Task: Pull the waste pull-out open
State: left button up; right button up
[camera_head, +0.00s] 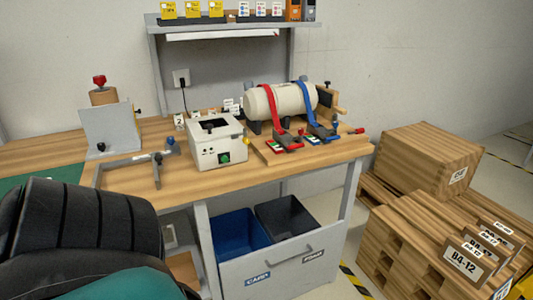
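The waste pull-out (285,275) is under the right part of the workbench, between the bench legs. Its light grey front panel carries a bar handle (296,250) near the top and two labels, CARD at left and one that seems to read FOAM at right. Behind the front stand a blue bin (238,232) at left and a dark grey bin (287,216) at right, both with open tops showing. I cannot tell for sure how far the pull-out stands out from the bench. Neither of my grippers is in view, and nothing touches the handle.
A black and teal padded chair (90,225) fills the lower left. Wooden crates (425,250) stand on the floor at right. The workbench (175,190) holds a white box (215,143), a strapped cream cylinder (280,101) and clamps. Some floor shows between pull-out and crates.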

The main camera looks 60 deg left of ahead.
aim_at(252, 262)
jog(key=u, duration=1.4)
jog(key=i+u, duration=0.3)
jog(key=i, duration=0.15)
jog(key=i+l+u, duration=0.1)
jog(key=i+u, duration=0.2)
jog(key=i, duration=0.15)
